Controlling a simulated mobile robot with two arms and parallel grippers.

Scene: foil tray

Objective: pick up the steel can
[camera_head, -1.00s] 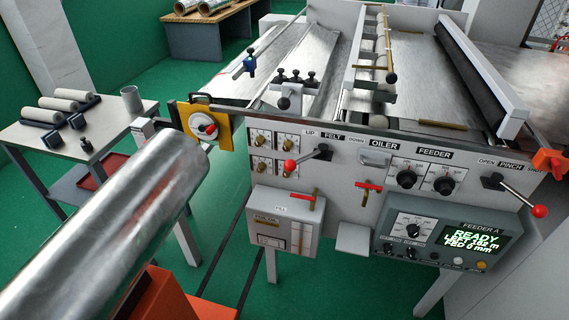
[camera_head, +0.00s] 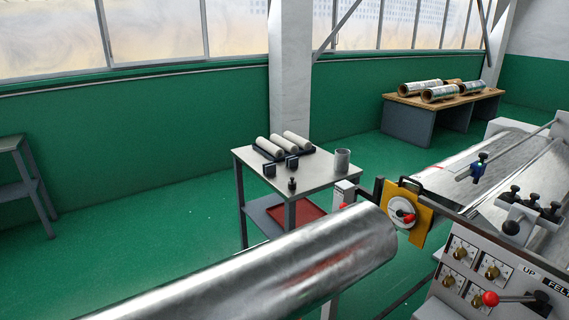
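The steel can (camera_head: 342,161) is a small grey metal cylinder. It stands upright at the right end of the top of a small grey side table (camera_head: 325,178) in the middle of the view. Neither of my grippers shows in the view.
A large shiny metal roll (camera_head: 290,262) fills the lower foreground before the table. The feeder machine (camera_head: 470,262) with a yellow plate (camera_head: 420,225) stands at right. Pale rollers (camera_head: 283,146) and small dark blocks share the tabletop. Green floor (camera_head: 150,235) is open at left.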

